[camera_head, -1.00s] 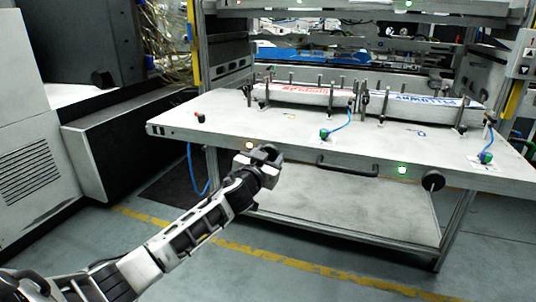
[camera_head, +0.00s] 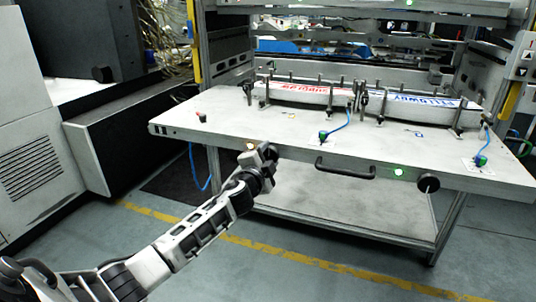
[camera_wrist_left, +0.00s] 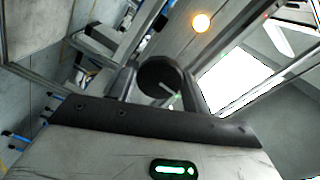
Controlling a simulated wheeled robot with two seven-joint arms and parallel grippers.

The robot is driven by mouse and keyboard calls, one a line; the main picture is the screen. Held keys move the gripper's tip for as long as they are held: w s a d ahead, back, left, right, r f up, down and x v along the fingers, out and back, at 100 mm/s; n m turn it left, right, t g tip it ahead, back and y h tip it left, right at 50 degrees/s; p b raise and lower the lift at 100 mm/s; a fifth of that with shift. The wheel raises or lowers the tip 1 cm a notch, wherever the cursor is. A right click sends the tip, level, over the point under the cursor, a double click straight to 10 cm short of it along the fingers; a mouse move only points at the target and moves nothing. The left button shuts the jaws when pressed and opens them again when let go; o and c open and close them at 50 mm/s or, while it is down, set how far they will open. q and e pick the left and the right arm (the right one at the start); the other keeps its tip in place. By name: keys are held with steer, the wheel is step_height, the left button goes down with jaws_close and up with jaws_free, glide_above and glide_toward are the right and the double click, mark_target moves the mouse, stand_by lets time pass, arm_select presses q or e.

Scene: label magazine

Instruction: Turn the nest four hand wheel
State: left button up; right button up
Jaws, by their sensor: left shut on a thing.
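My left gripper (camera_head: 264,158) is at the front edge of the white table, just right of an amber light (camera_head: 250,146). In the left wrist view a round black hand wheel (camera_wrist_left: 160,74) with a pale mark sits between the two fingers, and the gripper (camera_wrist_left: 162,88) is shut on it. In the head view the gripper hides this wheel. A second black hand wheel (camera_head: 428,183) is on the same front edge to the right, beside a green light (camera_head: 399,172), with no gripper on it. I cannot read any nest number. My right gripper is not in view.
The table (camera_head: 225,125) carries two long label stacks, one with red print (camera_head: 305,91) and one with blue print (camera_head: 432,104), among upright posts. A black handle (camera_head: 345,171) juts from the front edge between the wheels. The floor in front is clear.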

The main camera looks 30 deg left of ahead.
arm_select(q)
steer(key=shift+m, duration=0.9)
steer(key=shift+m+p, duration=0.45)
steer(key=shift+m, duration=0.95)
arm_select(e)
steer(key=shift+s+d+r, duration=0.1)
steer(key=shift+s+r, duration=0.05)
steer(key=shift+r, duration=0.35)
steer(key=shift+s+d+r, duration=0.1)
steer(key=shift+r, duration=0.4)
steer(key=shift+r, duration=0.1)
arm_select(q)
steer(key=o, duration=1)
steer(key=shift+c, duration=0.2)
steer(key=shift+s, duration=0.15)
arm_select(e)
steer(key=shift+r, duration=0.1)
